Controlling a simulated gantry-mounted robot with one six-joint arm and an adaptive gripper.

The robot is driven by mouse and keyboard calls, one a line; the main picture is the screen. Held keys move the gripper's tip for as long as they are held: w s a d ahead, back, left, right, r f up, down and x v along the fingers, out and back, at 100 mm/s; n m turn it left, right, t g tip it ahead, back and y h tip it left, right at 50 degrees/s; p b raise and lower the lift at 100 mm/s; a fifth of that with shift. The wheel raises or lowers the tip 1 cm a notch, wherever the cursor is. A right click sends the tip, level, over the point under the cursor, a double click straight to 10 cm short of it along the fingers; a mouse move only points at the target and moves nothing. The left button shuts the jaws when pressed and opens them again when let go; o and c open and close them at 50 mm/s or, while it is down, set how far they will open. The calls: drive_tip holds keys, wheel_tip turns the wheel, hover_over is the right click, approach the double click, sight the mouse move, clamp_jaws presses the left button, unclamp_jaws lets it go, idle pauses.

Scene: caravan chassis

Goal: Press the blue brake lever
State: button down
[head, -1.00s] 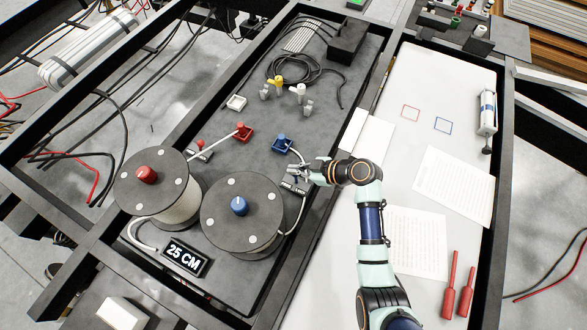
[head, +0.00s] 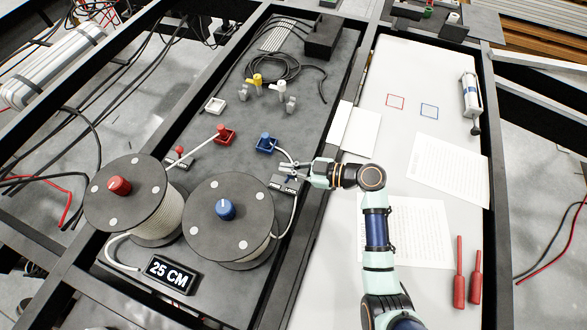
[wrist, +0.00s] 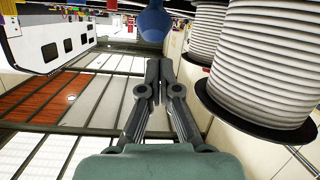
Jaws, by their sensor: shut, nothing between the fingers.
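In the wrist view the blue knob of the brake lever (wrist: 152,24) is large and close, just beyond my shut fingertips; I cannot tell whether they touch it. My gripper (wrist: 152,62) is shut and empty. In the head view my gripper (head: 287,171) is over the far side of the FREE/LOCK plate (head: 283,185), next to the blue-capped reel (head: 236,228). The lever itself is too small or covered by the fingers to make out there, so its position between FREE and LOCK cannot be read.
A red-knobbed lever (head: 180,151) stands behind the red-capped reel (head: 118,188). A blue rope holder (head: 266,143) and a red one (head: 225,135) lie farther back. A 25 CM sign (head: 168,272) is in front. White rope runs beside the gripper.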

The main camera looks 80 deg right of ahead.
drive_tip(key=r+p+v, duration=0.1)
drive_tip(key=r+v, duration=0.1)
drive_tip(key=v, duration=0.7)
drive_tip(key=shift+s, duration=0.1)
idle(0.3)
